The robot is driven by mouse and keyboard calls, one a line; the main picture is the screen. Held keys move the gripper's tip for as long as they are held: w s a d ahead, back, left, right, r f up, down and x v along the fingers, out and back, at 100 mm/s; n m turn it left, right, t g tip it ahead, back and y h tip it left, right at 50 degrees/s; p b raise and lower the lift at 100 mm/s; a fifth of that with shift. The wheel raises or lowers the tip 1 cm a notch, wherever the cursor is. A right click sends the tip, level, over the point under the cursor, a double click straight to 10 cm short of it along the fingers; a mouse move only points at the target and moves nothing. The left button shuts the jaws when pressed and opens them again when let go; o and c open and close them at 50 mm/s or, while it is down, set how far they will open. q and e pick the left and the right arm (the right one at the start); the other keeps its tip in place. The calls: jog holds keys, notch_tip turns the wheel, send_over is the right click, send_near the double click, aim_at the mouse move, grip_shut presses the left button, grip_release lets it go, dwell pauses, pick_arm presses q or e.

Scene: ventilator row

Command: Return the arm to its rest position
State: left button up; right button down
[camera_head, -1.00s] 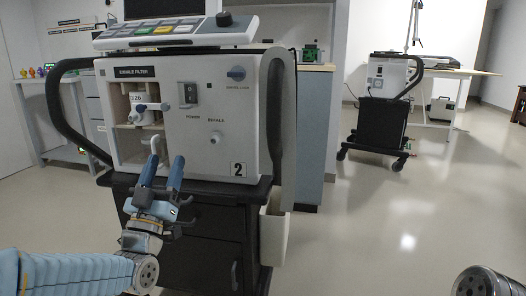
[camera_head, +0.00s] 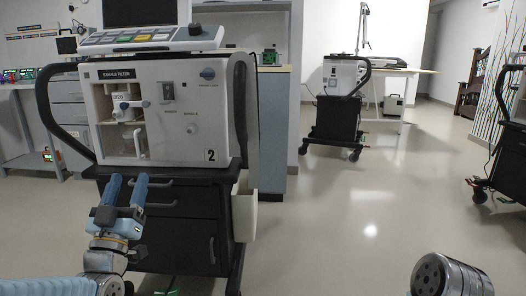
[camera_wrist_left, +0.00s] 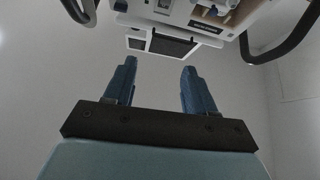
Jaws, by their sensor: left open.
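My left gripper (camera_head: 125,190) is in the lower left of the head view, in front of the black cart drawers below ventilator 2 (camera_head: 190,120). Its two blue fingers point up, are apart and hold nothing. In the left wrist view the open fingers (camera_wrist_left: 158,85) show with empty space between them, and part of the ventilator (camera_wrist_left: 200,15) is at the top. A rounded grey part of my own arm shows at the bottom right of the head view. My right gripper is not seen.
The ventilator's filter bay holds a white filter (camera_head: 122,106). Its black cart (camera_head: 185,225) stands close to my left arm. Another ventilator (camera_head: 340,75) stands on a cart farther back. A further cart (camera_head: 508,150) is at the right edge. Floor (camera_head: 340,220) in the middle right is clear.

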pick_arm(q)
jog(key=w+d+f+g, duration=0.1)
jog(key=w+f+g, duration=0.15)
jog(key=f, duration=0.45)
jog(key=w+d+f+g, duration=0.1)
jog(key=w+f+g, duration=0.15)
jog(key=f, duration=0.55)
jog(key=s+d+f+n+g+h, duration=0.1)
jog(key=s+d+f+g, duration=0.2)
jog(key=f, duration=0.9)
jog(key=s+d+f+g+h, duration=0.1)
jog(key=d+f+g, duration=0.3)
jog(key=f, duration=0.8)
jog(key=s+d+f+g+h, duration=0.1)
jog(key=s+d+f+g, duration=0.2)
jog(key=s+f+g, duration=0.5)
jog(key=s+d+f+g+h, duration=0.1)
jog(key=s+d+f+g, duration=0.2)
jog(key=s+f, duration=0.75)
jog(key=s+r+p, duration=0.2)
jog(key=r+p, duration=0.6)
jog(key=p, duration=0.1)
jog(key=s+d+r+g+p, duration=0.1)
jog(key=s+r+p, duration=0.1)
jog(key=r+p, duration=0.6)
jog(key=shift+d+r+p, duration=0.3)
jog(key=shift+p, duration=0.05)
